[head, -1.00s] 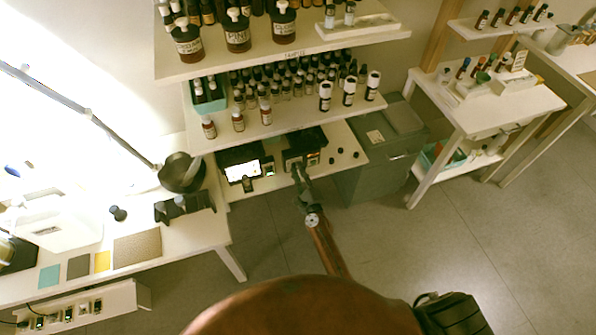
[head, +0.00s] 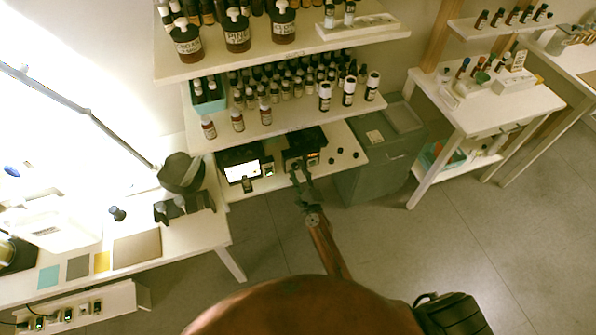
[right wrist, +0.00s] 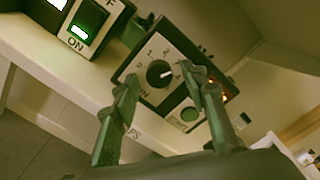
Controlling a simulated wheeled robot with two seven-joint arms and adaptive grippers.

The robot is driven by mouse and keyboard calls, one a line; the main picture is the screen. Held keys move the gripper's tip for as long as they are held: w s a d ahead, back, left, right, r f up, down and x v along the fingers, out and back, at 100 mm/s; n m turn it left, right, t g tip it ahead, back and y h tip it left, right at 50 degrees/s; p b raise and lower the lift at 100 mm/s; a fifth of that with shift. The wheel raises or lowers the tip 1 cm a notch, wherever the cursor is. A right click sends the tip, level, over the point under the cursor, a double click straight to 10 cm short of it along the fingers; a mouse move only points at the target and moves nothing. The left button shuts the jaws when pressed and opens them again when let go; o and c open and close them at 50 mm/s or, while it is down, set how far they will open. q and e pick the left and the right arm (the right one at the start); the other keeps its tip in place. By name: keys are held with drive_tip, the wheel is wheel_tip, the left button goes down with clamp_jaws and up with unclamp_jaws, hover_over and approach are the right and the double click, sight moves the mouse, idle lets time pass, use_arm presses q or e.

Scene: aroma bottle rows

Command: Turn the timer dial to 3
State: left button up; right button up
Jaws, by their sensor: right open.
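The timer box (head: 304,143) stands on the lowest shelf in the head view. In the right wrist view its pale face (right wrist: 150,52) carries a round black dial (right wrist: 158,72) with a white pointer mark toward the right. Small figures ring the dial but are too blurred to read surely. My right gripper (right wrist: 161,77) is open, one finger on each side of the dial in this view; contact cannot be told. In the head view my right gripper (head: 300,172) is in front of the box. My left gripper is not in view.
A device with a lit screen (head: 242,171) and a green ON switch (right wrist: 85,27) stand left of the timer. Shelves with several bottles (head: 349,92) hang above. A grey bin (head: 385,145) stands beside the shelf.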

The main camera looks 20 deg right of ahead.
drive_tip(key=s, duration=1.2)
drive_tip(key=shift+d, duration=0.2)
drive_tip(key=s+d+f+n+g, duration=0.1)
drive_tip(key=s+f+n+g, duration=0.25)
drive_tip(key=s+f, duration=0.55)
drive_tip(key=s+d+f+n+g+y, duration=0.15)
drive_tip(key=s+f+n, duration=0.3)
drive_tip(key=f, duration=0.85)
drive_tip(key=s+f+n+g, duration=0.3)
drive_tip(key=s+f+n, duration=0.25)
drive_tip(key=f, duration=0.55)
drive_tip(key=s+d+f+n+g, duration=0.3)
drive_tip(key=s+f+n, duration=0.1)
drive_tip(key=s, duration=0.8)
drive_tip(key=s+d+f+n+g+h, duration=0.1)
drive_tip(key=s+d+f+n+g, duration=0.2)
drive_tip(key=s, duration=1)
drive_tip(key=s+d+f+n+g+h, duration=0.1)
drive_tip(key=s+d+f+n+g, duration=0.2)
drive_tip(key=s+f, duration=0.6)
drive_tip(key=s+d+n, duration=0.2)
drive_tip(key=s, duration=0.1)
drive_tip(key=shift+s, duration=0.15)
